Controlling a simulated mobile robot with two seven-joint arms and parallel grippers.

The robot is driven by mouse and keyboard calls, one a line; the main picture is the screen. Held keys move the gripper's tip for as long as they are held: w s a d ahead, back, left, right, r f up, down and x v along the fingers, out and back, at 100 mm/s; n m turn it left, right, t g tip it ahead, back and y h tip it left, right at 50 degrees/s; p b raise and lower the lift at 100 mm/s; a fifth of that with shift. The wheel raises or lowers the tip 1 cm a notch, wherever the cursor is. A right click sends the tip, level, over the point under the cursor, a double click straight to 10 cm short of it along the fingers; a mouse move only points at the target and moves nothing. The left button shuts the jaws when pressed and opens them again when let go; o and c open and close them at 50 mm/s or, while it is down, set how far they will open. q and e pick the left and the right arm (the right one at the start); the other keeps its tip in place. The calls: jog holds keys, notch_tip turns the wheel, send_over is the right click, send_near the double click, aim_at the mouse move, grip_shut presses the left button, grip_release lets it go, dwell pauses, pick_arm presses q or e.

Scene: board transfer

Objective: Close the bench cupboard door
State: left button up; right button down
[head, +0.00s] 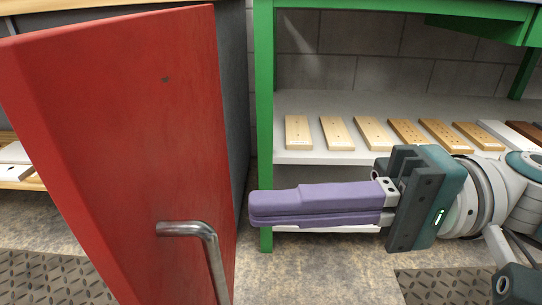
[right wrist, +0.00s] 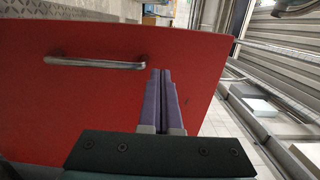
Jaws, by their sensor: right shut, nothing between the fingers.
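The red cupboard door (head: 130,120) stands open in the left half of the head view, swung out from the grey cupboard side (head: 231,90). Its metal bar handle (head: 190,230) is near the bottom of that view. The door (right wrist: 100,100) also fills much of the right wrist view, with the handle (right wrist: 95,63) at upper left. My right gripper (head: 252,208) is shut and empty, its purple fingers pointing left toward the door's right edge. In the right wrist view the fingertips (right wrist: 161,72) overlap the door close to the handle's end; I cannot tell whether they touch it. My left gripper is not in view.
A green-framed shelf (head: 265,110) stands right of the cupboard, with several wooden boards (head: 340,132) in a row on it. Part of another shelf (head: 22,178) shows at far left. Bare floor (head: 330,270) lies below my right gripper.

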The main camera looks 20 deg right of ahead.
aim_at(147, 212)
jog(key=b+x, duration=0.1)
jog(key=x, duration=0.6)
jog(key=shift+a, duration=0.25)
